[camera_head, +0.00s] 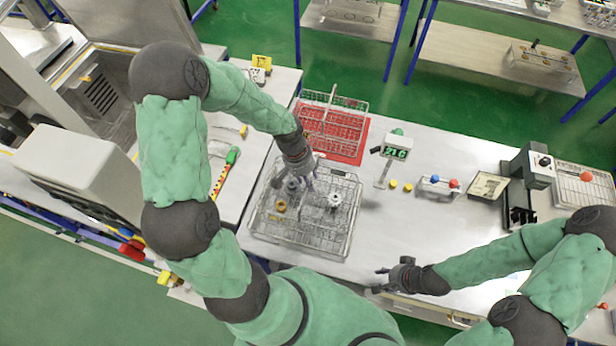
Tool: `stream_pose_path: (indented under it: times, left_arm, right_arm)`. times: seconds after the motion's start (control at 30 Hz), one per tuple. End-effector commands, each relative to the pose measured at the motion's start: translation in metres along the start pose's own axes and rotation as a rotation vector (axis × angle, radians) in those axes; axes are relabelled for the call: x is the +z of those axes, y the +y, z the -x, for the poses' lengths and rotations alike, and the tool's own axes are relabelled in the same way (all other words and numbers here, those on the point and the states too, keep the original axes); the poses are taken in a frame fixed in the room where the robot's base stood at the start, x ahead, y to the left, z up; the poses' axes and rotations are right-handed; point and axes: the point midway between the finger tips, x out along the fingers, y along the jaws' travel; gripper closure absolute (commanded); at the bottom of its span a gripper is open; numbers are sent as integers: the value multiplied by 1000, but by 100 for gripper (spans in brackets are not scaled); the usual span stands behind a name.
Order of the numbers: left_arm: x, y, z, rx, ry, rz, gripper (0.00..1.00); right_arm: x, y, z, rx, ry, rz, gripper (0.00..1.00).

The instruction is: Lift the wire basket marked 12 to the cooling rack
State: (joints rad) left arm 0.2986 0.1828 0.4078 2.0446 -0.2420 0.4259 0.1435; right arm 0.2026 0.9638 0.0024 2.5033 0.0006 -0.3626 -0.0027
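A wire basket (350,232) stands on the pale table in front of me. It holds several small metal and brass-coloured parts. A second wire basket (350,103) stands on a red mat behind it. I cannot read a 12 on either basket. I cannot tell which thing is the cooling rack. My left gripper (303,180) points down over the far part of the front basket; its fingers are small and blend with the wires, so its opening is unclear. My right gripper (380,281) is at the table's front edge, right of the front basket, with its fingers apart and empty.
The table between the front basket and these is clear.

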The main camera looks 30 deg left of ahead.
Motion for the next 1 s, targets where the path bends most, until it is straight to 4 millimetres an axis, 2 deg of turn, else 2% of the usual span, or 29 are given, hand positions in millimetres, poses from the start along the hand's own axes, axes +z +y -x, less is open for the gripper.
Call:
stream_pose_path:
  times: [0.17, 0.5, 0.7, 1.0]
  left_arm:
    - [-2, 0, 11, 0, 5, 1, 57]
    - [-2, 0, 75, 0, 10, -1, 57]
    - [-2, 0, 106, 0, 9, 0, 57]
    - [-2, 2, 130, 0, 7, 0, 57]
  right_arm:
    - [0, 0, 0, 0, 0, 0, 60]
    - [0, 0, 0, 0, 0, 0, 60]
    - [0, 0, 0, 0, 0, 0, 60]
    - [0, -2, 6, 0, 0, 0, 60]
